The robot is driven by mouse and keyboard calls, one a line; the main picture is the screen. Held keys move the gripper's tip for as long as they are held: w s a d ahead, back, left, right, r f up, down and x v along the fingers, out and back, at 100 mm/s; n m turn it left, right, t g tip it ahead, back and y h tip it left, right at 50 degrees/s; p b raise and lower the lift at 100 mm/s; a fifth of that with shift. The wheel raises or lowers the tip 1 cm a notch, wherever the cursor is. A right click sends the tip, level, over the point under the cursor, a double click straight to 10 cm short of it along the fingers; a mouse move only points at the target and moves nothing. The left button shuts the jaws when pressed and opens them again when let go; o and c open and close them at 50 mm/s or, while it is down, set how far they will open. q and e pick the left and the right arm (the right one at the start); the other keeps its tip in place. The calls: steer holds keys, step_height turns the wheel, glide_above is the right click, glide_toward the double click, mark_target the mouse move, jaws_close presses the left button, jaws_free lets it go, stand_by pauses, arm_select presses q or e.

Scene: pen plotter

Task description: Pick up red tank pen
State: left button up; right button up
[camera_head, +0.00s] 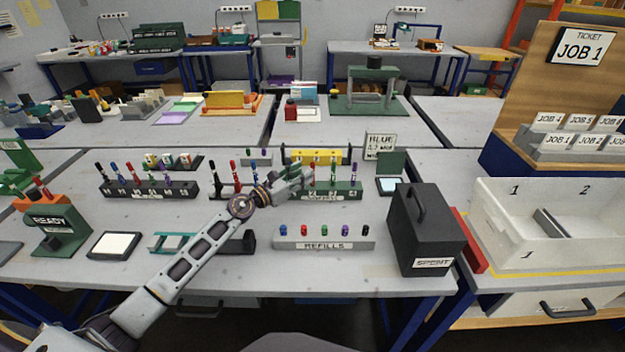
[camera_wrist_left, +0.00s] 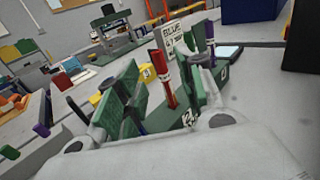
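A red pen (camera_head: 313,173) with a dark cap stands upright in the green pen rack (camera_head: 345,193) right of centre in the head view. In the left wrist view the red pen (camera_wrist_left: 162,68) stands in the rack near a "2" label. My left gripper (camera_head: 303,178) reaches in low from the left at the rack. In the left wrist view its green-padded fingers (camera_wrist_left: 163,88) are spread on either side of the red pen, with gaps showing. Whether either finger touches the pen is not clear. The rack's left end is hidden by the gripper. My right gripper is not in view.
A green pen (camera_head: 333,173) and a purple pen (camera_head: 354,171) stand just right in the same rack. Other dark racks with pens (camera_head: 150,190) lie left. A refills block (camera_head: 324,244) is in front, and a black spent box (camera_head: 428,230) stands to the right.

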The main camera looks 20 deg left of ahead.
mark_target(313, 167)
arm_select(q)
steer(key=shift+x, duration=2.75)
jaws_close()
